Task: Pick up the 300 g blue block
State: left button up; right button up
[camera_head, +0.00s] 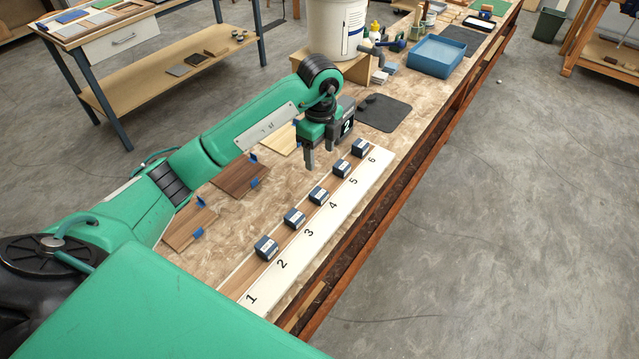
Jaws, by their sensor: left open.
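Several small dark blue blocks with pale labels stand in a row on a wooden strip beside a white number strip (318,231). They stand beside number 2 (266,248), number 3 (294,219), number 4 (319,196), number 5 (342,169) and number 6 (361,148). The labels are too small to read, so I cannot tell which block is 300 g. No block shows beside number 1. My left gripper (327,154) is open and empty, above the bench near the blocks by numbers 4 and 5. My right gripper is not in view.
Wooden sample boards (240,177) lie left of the row. A dark mat (385,113), a white bucket (336,28) on a wooden stand and a blue tray (437,56) are farther back. The bench's right edge runs close beside the number strip.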

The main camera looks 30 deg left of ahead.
pick_arm(q)
jog(key=p, duration=0.1)
send_over(318, 192)
jog(key=f, duration=0.5)
jog(key=shift+d+f, duration=0.15)
jog(key=shift+d, duration=0.1)
jog(key=shift+w+a+f+p, duration=0.1)
jog(key=shift+f+p, duration=0.05)
jog(key=shift+f, duration=0.45)
jog(key=shift+w+f+p, duration=0.1)
jog(key=shift+f+p, duration=0.05)
jog(key=shift+f, duration=0.45)
jog(key=shift+s+f, duration=0.1)
jog(key=shift+f, duration=0.35)
jog(key=f+p, duration=0.1)
jog(key=f, duration=0.1)
jog(key=f+p, duration=0.1)
jog(key=f, duration=0.1)
jog(key=shift+s+a+f, duration=0.15)
jog(key=shift+s, duration=0.05)
jog(key=shift+f, duration=0.15)
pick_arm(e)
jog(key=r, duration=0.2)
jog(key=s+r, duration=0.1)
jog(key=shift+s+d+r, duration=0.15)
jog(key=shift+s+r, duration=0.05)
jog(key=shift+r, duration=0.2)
